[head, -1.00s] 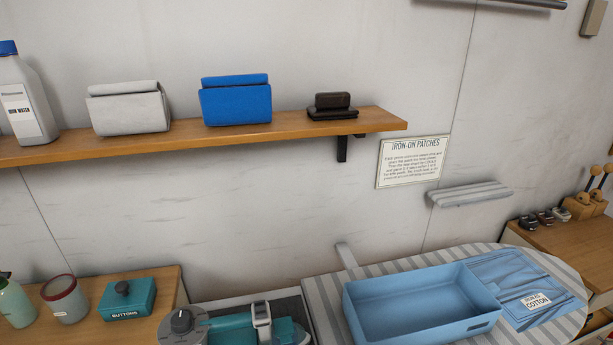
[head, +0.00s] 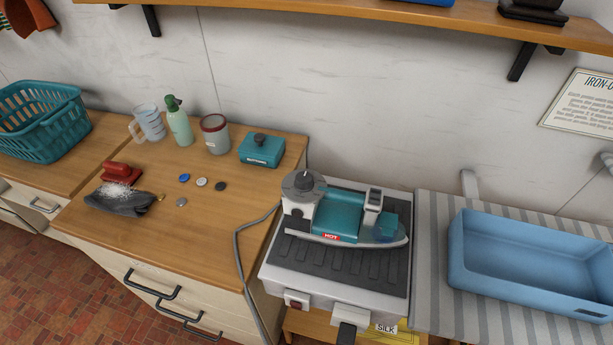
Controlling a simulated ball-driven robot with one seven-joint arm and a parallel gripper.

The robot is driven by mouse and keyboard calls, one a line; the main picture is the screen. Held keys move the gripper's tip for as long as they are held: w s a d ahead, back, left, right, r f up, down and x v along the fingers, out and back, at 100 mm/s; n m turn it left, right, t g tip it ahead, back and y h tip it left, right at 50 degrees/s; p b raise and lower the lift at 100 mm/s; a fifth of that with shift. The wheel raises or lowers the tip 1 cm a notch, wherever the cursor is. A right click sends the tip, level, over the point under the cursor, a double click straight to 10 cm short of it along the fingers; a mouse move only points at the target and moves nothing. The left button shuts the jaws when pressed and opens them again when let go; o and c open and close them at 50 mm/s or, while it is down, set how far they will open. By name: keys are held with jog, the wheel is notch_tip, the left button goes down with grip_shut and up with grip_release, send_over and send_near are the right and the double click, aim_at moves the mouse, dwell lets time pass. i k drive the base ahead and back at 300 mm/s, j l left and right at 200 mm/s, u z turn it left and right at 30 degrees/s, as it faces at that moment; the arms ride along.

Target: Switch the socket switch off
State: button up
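A small white box with a red switch (head: 295,303) is on the front face of the iron's stand, at its left; this may be the socket switch, and I cannot tell its on or off position. To its right, a white box (head: 350,314) has a black piece (head: 346,334) at its front, perhaps a plug, cut by the bottom edge. A teal and white iron (head: 345,216) with a red HOT label rests on the ribbed dark stand (head: 330,268). My gripper is not in view.
A grey cord (head: 240,262) hangs over the wooden counter (head: 190,228) edge left of the stand. A blue tub (head: 530,260) sits on the striped ironing board (head: 435,260) at right. Buttons, a teal box (head: 262,148) and bottles stand on the counter. A shelf (head: 400,12) runs above.

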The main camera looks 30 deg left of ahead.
aim_at(296, 305)
jog(key=u, duration=0.9)
